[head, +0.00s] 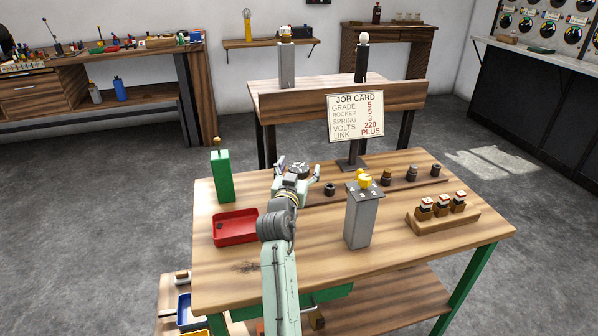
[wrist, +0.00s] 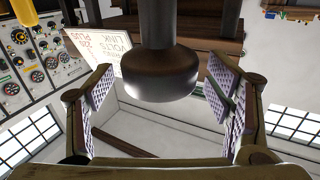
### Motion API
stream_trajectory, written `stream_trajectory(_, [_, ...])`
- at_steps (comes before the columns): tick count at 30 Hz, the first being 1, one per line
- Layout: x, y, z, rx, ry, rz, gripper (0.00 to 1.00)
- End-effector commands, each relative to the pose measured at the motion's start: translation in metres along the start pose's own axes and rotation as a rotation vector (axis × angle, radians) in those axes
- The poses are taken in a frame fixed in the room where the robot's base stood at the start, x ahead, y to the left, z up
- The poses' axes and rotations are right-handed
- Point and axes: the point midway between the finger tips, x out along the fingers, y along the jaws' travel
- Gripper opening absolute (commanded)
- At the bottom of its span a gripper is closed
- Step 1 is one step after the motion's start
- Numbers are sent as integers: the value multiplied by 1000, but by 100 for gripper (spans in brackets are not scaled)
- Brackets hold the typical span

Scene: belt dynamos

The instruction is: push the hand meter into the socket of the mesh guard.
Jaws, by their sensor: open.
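My gripper (head: 299,168) is open above the middle of the wooden table, its fingers pointing away from me. In the wrist view my gripper (wrist: 160,97) has a dark, rounded metal knob (wrist: 163,78) on a thick stem between its spread fingers, with clear gaps on both sides. In the head view a small dark round piece (head: 299,171) shows between the fingers, partly hidden by them. I cannot tell whether this knob is part of the hand meter. No mesh guard or socket can be made out with certainty.
A grey post with yellow knobs (head: 358,220) stands close to the right of my arm. A red tray (head: 236,228) and green post (head: 221,176) are to the left. A job card (head: 355,116) stands behind. Small dark pieces and a wooden block (head: 443,221) are to the right.

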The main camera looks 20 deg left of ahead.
Motion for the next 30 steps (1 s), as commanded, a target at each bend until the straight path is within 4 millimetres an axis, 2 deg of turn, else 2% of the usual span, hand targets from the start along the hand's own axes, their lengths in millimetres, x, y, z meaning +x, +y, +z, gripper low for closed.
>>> stream_trajectory(8, [5,0,1,0,0,0,73])
stream_trajectory(30, [4,0,1,0,0,-1,25])
